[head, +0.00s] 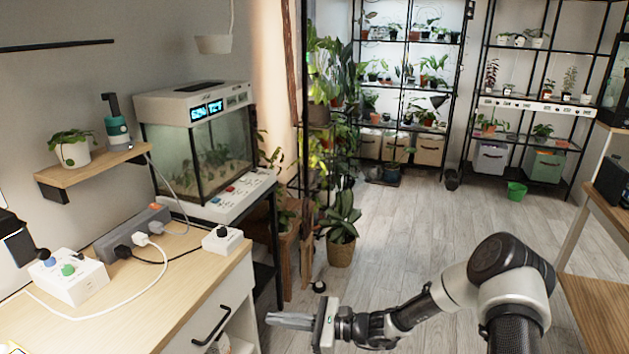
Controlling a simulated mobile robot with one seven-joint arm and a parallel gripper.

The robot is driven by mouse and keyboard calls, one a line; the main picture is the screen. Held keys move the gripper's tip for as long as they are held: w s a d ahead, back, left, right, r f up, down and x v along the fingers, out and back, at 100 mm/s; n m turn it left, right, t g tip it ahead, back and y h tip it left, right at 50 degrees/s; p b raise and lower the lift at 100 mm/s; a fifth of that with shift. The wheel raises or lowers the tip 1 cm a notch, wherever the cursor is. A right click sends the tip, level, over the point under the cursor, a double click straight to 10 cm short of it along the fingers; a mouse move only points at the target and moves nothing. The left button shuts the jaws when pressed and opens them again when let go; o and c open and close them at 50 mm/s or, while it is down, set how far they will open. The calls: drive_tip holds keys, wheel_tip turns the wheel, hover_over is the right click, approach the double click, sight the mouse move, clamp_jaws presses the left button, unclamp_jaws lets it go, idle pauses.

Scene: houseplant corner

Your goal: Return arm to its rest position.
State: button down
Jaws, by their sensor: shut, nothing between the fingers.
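My arm comes in at the lower right of the head view and reaches left, bent at a dark joint. My gripper (289,320) is at its end, low in the picture, pointing left toward the wooden counter (215,262). The fingers are together and hold nothing. The gripper appears just right of the counter's drawer front, in front of the floor. I cannot tell the exact gap between the fingertips and the counter.
On the counter are a white box with knobs (70,277), a power strip (130,232) with cables and a small white switch box (222,240). A glass terrarium (205,160) stands behind. A potted plant (341,235) stands on the floor. A wooden table (598,312) is at right. The middle floor is clear.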

drive_tip(key=s+d+r+n+t+h, duration=0.1)
drive_tip(key=s+d+r+n+h, duration=0.75)
drive_tip(key=s+d+r, duration=0.55)
drive_tip(key=s+d+r+n+t+h, duration=0.1)
drive_tip(key=s+d+r+n+h, duration=0.85)
drive_tip(key=r, duration=0.65)
wheel_tip(320, 180, up, 22)
drive_tip(key=s+y+p, duration=0.1)
drive_tip(key=s+p, duration=0.1)
drive_tip(key=p, duration=1.9)
drive_tip(key=shift+r+p, duration=0.15)
drive_tip(key=shift+p, duration=0.25)
